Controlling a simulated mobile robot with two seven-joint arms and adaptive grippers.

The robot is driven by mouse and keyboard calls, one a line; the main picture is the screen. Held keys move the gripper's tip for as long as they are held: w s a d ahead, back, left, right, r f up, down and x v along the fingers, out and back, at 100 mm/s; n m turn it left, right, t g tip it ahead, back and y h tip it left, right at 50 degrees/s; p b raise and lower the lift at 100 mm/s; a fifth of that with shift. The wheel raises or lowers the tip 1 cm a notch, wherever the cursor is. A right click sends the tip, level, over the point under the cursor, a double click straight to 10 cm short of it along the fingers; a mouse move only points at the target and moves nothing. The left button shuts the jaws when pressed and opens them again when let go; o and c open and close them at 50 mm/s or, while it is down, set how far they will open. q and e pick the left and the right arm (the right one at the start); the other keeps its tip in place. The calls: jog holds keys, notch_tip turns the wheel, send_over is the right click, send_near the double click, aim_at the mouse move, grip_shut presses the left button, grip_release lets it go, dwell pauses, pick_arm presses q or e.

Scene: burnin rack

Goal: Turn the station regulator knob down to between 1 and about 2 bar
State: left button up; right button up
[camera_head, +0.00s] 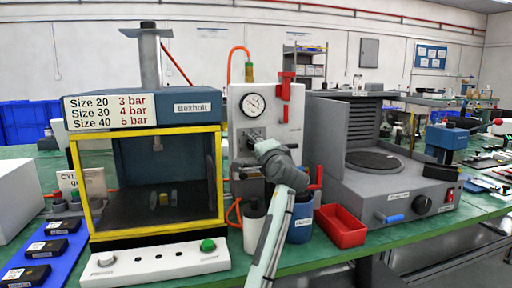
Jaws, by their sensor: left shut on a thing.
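The station regulator panel (236,104) is a light grey upright plate behind the bench's front. A round white pressure gauge (253,103) with a dark needle sits on its upper part; its numbers are too small to read. Just below the gauge is the regulator knob (251,134), mostly hidden by my left gripper (256,143). My left gripper points at the panel and is shut on the knob; its fingertips are hard to make out. My left arm rises from the bottom edge of the picture. My right gripper is not in view.
A yellow-framed press station (221,190) stands left of the panel, with a pressure sign (110,110) on it. A red lever (286,84) is on the panel.

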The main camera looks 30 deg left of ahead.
pick_arm(q)
jog(key=o, duration=1.2)
jog(key=shift+c, duration=0.2)
jog(key=v, duration=1.2)
